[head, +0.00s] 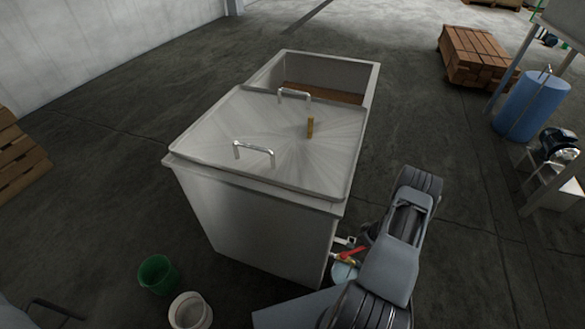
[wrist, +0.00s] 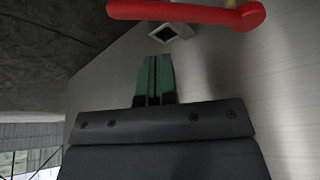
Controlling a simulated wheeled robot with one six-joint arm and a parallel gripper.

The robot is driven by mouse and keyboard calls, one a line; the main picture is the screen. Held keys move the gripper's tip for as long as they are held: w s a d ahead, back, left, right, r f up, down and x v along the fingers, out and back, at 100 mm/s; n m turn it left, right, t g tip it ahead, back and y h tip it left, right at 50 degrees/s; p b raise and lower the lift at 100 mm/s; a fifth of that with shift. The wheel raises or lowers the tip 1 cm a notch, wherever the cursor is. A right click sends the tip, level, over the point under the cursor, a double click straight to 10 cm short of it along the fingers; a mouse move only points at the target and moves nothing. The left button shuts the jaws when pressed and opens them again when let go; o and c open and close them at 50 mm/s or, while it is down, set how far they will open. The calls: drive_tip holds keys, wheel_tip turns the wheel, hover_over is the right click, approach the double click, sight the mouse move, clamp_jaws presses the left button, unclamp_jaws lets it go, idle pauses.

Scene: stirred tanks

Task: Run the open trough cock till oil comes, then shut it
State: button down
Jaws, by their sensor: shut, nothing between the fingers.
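The steel trough (head: 262,228) stands in the middle of the head view, a lid with two handles over its near part. Its far end is uncovered and shows a brown surface inside. The cock's red lever (head: 351,254) is low at the trough's near right corner; it also crosses the top of the wrist view (wrist: 180,13). Below the lever in the wrist view is a square, hollow metal end (wrist: 167,33). My gripper (wrist: 156,58) is shut and empty, its green fingertips just below that square end. Whether they touch it I cannot tell. No flow is visible.
A pale bucket (head: 343,273) is partly visible below the cock, beside my arm. A green bucket (head: 158,274) and a white bucket (head: 190,311) stand on the floor at the near left. A blue drum (head: 532,105) and stacked planks (head: 473,55) are at the right.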

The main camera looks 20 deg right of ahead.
drive_tip(key=s+d+f+b, duration=0.1)
drive_tip(key=s+f+b, duration=0.3)
drive_tip(key=s+f, duration=0.1)
drive_tip(key=shift+s+d+f, duration=0.15)
drive_tip(key=shift+s+f, duration=0.15)
drive_tip(key=shift+s, duration=0.05)
idle(0.6)
idle(6.5)
